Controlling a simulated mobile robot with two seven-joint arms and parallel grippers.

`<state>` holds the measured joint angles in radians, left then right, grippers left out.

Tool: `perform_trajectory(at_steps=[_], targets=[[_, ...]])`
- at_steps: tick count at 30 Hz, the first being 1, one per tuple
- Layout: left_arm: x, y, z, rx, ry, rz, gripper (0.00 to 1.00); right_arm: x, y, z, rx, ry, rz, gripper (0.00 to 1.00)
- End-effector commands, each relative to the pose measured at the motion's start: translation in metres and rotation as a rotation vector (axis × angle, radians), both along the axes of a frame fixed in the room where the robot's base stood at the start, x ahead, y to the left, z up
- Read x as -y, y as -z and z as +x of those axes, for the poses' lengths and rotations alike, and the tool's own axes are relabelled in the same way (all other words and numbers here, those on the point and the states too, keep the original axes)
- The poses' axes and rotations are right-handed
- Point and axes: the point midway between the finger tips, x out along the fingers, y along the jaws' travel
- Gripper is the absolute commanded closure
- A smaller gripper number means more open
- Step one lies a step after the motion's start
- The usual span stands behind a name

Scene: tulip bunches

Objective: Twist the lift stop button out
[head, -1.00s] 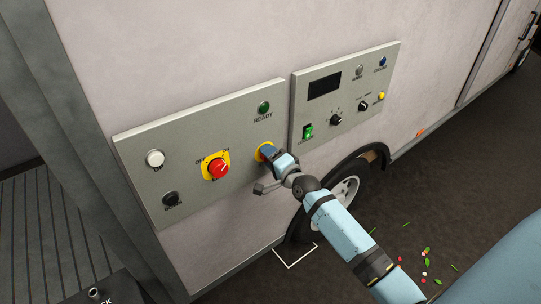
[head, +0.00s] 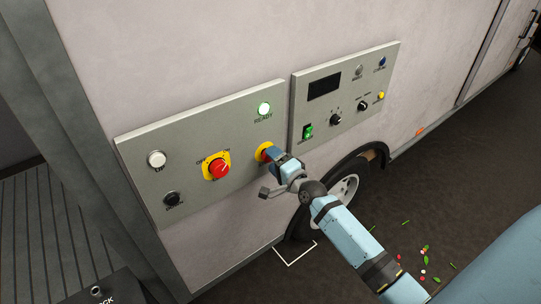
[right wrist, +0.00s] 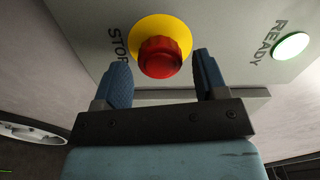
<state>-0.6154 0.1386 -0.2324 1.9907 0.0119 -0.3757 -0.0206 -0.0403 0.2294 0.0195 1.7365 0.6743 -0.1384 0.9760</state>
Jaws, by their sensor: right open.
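The lift stop button (right wrist: 160,58) is a red mushroom head on a yellow disc, marked STOP in the right wrist view. In the head view its yellow disc (head: 263,150) shows at the right end of the left panel, and my gripper partly hides the red head. My right gripper (right wrist: 163,80) is open, its two blue fingers at either side of the button and apart from it. It also shows in the head view (head: 274,158), in front of the button. The READY lamp (head: 264,109) above is lit bright green. My left gripper is not in view.
The left panel (head: 140,150) also has a red rotary switch (head: 218,168) on yellow, a white UP button (head: 157,160) and a black button (head: 171,199). A second panel (head: 310,118) with a dark screen is at right. A wheel (head: 343,189) is below.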

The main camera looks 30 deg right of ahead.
Motion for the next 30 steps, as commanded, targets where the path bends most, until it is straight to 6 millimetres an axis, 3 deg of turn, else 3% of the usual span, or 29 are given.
perform_trajectory(at_steps=[15, 30], targets=[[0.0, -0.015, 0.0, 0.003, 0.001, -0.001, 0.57, 0.004, -0.001, -0.05, -0.001, 0.0, -0.001, 0.34], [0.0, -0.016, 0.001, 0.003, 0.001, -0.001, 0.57, 0.004, 0.0, -0.054, 0.0, 0.0, -0.001, 0.34]])
